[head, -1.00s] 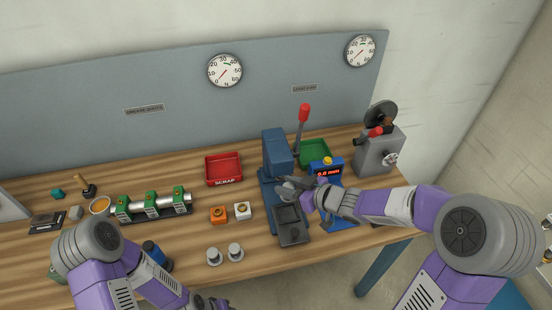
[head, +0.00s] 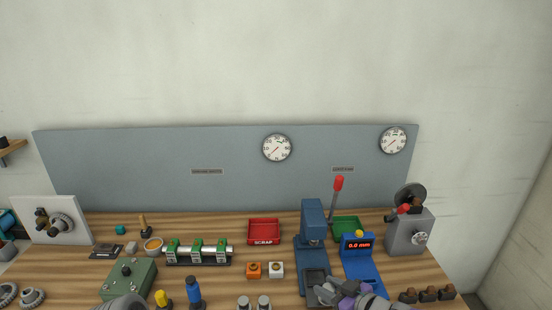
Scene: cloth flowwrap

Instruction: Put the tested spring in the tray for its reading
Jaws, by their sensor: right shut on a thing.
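My right gripper (head: 330,291) is low in the head view, in front of the blue press (head: 313,219) and close to its dark front plate. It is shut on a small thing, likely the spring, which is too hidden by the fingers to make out. The red tray (head: 264,228) marked SCRAP sits left of the press. The green tray (head: 346,225) sits behind the blue gauge (head: 358,249), which reads 0.0 mm. I see no spring in either tray.
The red-knobbed lever (head: 338,189) stands up beside the press. A grey machine (head: 410,232) stands at the right. Two wall dials hang behind.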

